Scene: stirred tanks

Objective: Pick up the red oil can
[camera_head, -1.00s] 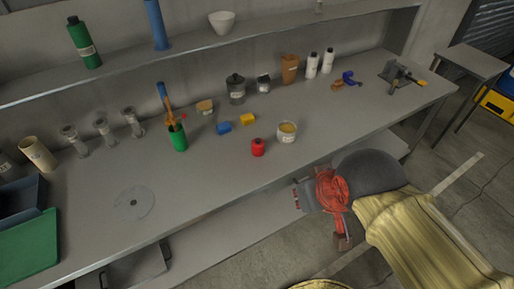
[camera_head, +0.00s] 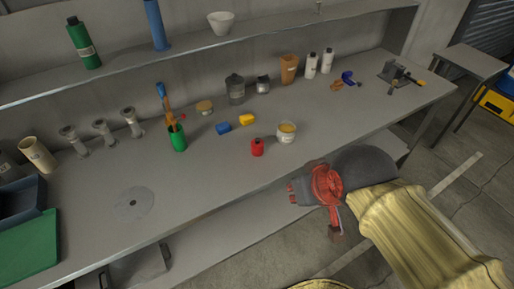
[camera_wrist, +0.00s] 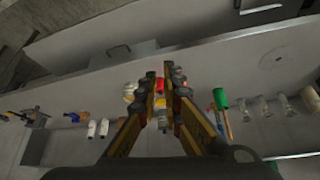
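The red oil can (camera_head: 257,147) is a small red can with a darker top, standing on the bench near its front edge. It is left of a white tub (camera_head: 287,133) with yellowish contents. My gripper (camera_head: 292,193) is in front of the bench edge, to the lower right of the can and apart from it. In the wrist view my gripper's two fingers (camera_wrist: 160,75) are apart with nothing held. The red can (camera_wrist: 160,86) shows through the gap between them, farther off, partly hidden by the fingers.
Blue (camera_head: 223,128) and yellow (camera_head: 247,120) blocks lie behind the can. A green cup (camera_head: 177,138) with tools stands to the left. Bottles and jars line the back under a shelf (camera_head: 180,57).

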